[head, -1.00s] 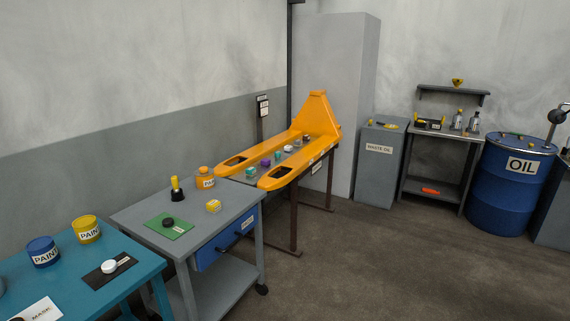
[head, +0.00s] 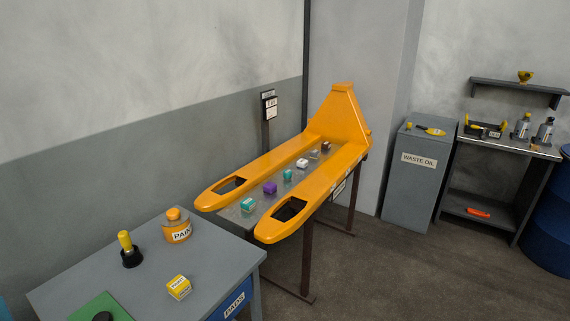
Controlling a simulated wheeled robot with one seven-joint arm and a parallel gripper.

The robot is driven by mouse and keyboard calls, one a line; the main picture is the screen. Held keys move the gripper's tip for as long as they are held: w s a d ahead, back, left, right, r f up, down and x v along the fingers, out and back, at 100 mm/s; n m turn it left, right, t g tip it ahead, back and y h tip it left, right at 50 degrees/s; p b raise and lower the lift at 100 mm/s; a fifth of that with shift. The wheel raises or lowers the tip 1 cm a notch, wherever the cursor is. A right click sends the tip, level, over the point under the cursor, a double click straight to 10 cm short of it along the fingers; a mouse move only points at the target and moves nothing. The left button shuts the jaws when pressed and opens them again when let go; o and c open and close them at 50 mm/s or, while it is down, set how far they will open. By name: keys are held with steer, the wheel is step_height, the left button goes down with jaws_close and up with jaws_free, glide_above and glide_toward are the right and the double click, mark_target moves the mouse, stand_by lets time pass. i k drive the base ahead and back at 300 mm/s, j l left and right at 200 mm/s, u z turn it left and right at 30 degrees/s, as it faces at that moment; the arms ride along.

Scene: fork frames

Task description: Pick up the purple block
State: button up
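The purple block (head: 270,188) lies on a grey metal surface (head: 236,215) between the two prongs of an orange fork frame (head: 338,119). It sits in a row of small objects. A teal block (head: 248,204) is nearer to me, and another teal block (head: 287,175) is just beyond it. A white block (head: 302,163) and a brown block (head: 325,146) are farther back. My gripper does not show in the head view.
A waste oil cabinet (head: 414,175) stands at the right. The floor (head: 400,275) right of the fork frame is clear.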

mark_target(270, 188)
steer(key=i+l+u, duration=0.1)
steer(key=i+u, duration=0.15)
steer(key=i, duration=0.35)
steer(key=i+l+u, duration=0.3)
steer(key=i, duration=0.25)
steer(key=i+l+u, duration=0.2)
steer(key=i+u, duration=0.25)
steer(key=i+l+u, duration=0.25)
steer(key=u, duration=0.2)
steer(key=i+l+u, duration=0.3)
steer(key=l+u, duration=0.15)
steer(key=i+l+u, duration=0.1)
steer(key=l, duration=0.15)
steer(key=l+u, duration=0.15)
steer(key=i+l, duration=0.05)
steer(key=l, duration=0.05)
